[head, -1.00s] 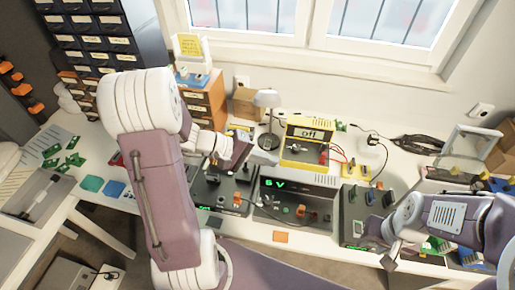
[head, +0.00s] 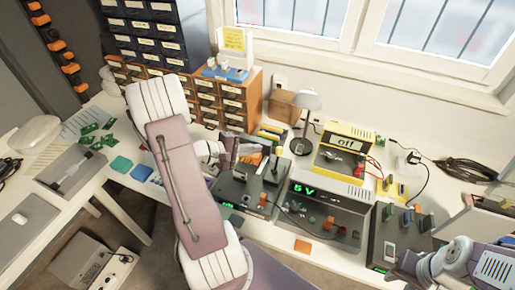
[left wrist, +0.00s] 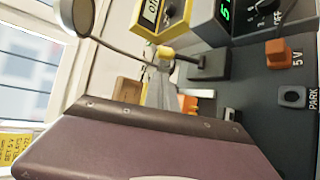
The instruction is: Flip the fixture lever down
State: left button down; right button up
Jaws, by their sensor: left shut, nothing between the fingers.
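The dark fixture box (head: 236,190) stands on the bench left of the 5V unit, with dark upright parts (head: 277,166) and an orange piece (head: 263,199) on top. My left gripper (head: 230,154) is shut and empty at the fixture's back left. My right gripper (head: 408,266) is at the lower right, its fingers unclear.
A lamp (head: 304,118) and drawer cabinet (head: 238,101) stand behind. Another dark box (head: 392,250) is at the right. An orange pad (head: 303,246) lies at the front.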

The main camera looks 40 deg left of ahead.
aim_at(277, 159)
pick_arm(q)
jog(key=x, duration=0.7)
jog(key=shift+w+d+f, duration=0.1)
jog(key=shift+w+f, duration=0.05)
jog(key=shift+w, duration=0.1)
